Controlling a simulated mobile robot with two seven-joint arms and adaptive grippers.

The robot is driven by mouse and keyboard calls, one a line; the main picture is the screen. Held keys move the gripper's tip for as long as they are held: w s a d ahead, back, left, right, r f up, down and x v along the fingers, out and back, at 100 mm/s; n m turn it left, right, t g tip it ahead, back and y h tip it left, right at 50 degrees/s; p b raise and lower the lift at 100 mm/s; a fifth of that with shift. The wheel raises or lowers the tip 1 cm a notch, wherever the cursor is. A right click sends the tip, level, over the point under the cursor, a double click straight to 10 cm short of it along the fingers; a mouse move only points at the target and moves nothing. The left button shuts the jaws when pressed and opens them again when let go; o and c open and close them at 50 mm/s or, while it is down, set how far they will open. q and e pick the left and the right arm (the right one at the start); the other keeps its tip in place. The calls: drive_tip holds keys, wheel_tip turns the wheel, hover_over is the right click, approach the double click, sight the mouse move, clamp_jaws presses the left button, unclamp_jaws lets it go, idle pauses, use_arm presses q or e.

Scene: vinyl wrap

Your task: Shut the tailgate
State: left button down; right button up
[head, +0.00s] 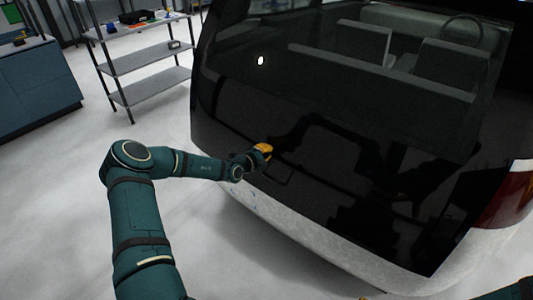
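The black tailgate (330,175) of a van fills the right half of the head view. It appears lowered, with its bottom edge close above the pale bumper (300,245). My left gripper (264,152), with yellow-orange at its tip, is at the left part of the tailgate's outer face, touching it or very close. The gripper is small and its fingers cannot be made out.
A grey shelf rack (140,60) with tools on top stands at the back left. A blue-grey cabinet (38,88) is at the far left. The pale floor (55,200) is clear between them and the van. A red tail light (508,200) is at the right.

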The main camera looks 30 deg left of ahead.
use_arm(q)
drive_tip(key=shift+t, duration=0.4)
drive_tip(key=w+f+b, duration=0.1)
drive_tip(key=w+b, duration=0.1)
drive_tip(key=w+f+b, duration=0.2)
drive_tip(key=shift+w+d+f+b, duration=0.1)
drive_tip(key=shift+d+f+b, duration=0.1)
drive_tip(key=shift+b, duration=0.15)
drive_tip(key=shift+w+b, duration=0.2)
drive_tip(key=shift+b, duration=0.1)
drive_tip(key=shift+r, duration=0.3)
use_arm(e)
drive_tip(key=s+f, duration=0.1)
drive_tip(key=f, duration=0.2)
drive_tip(key=s+f, duration=0.1)
drive_tip(key=f, duration=0.1)
drive_tip(key=shift+s+a+f, duration=0.1)
drive_tip(key=shift+s+a, duration=0.05)
drive_tip(key=shift+s, duration=0.2)
use_arm(q)
drive_tip(key=shift+w+d+r, duration=0.1)
